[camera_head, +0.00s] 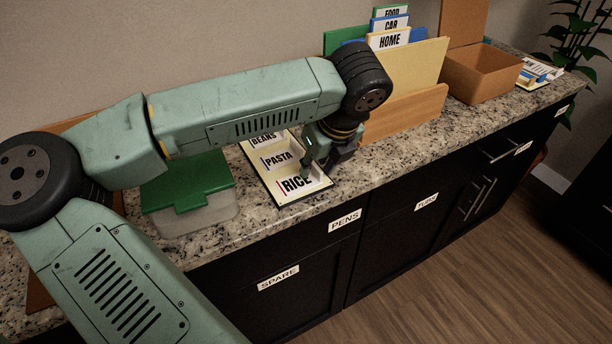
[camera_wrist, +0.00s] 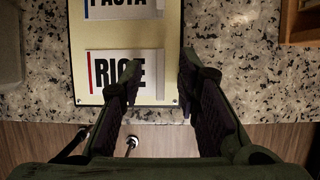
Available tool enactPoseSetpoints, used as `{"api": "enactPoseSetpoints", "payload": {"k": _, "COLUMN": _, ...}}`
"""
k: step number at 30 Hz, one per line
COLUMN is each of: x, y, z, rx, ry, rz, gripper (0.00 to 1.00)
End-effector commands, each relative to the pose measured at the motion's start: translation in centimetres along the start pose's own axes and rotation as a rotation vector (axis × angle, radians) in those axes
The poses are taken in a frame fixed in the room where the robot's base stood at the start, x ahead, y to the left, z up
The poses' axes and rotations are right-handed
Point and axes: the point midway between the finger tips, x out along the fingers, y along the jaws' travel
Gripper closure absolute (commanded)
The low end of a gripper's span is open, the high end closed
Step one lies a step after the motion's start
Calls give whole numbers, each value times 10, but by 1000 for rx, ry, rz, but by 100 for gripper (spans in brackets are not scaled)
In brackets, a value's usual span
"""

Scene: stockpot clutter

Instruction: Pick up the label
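A cream board (camera_head: 274,181) lies on the counter with labels in a column. They read BEANS (camera_head: 264,137), PASTA (camera_head: 278,160) and RICE (camera_head: 297,182). In the wrist view the RICE label (camera_wrist: 121,72) lies flat and the PASTA label (camera_wrist: 122,7) is partly cut off at the top. My gripper (camera_head: 318,170) is above the board's near right part. In the wrist view my gripper (camera_wrist: 158,82) is open and empty, with one fingertip over the RICE label's right part and the other beyond the board's right edge. My arm hides part of the board's far end.
A green-lidded container (camera_head: 187,185) stands left of the board. A wooden file holder (camera_head: 405,112) with upright labelled folders and an open cardboard box (camera_head: 482,75) stand to the right. The speckled counter (camera_head: 430,137) is bare along its front edge, above dark drawers.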

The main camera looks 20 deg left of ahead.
Motion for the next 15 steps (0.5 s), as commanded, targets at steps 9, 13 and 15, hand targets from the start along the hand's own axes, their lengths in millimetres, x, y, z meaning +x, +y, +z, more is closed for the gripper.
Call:
{"api": "enactPoseSetpoints", "payload": {"k": 9, "x": 0, "y": 0, "z": 0, "rx": 0, "ry": 0, "rz": 0, "gripper": 85}}
{"api": "enactPoseSetpoints", "payload": {"k": 13, "x": -1, "y": 0, "z": 0, "rx": 0, "ry": 0, "rz": -1, "gripper": 94}}
{"api": "enactPoseSetpoints", "payload": {"k": 15, "x": -1, "y": 0, "z": 0, "rx": 0, "ry": 0, "rz": -1, "gripper": 99}}
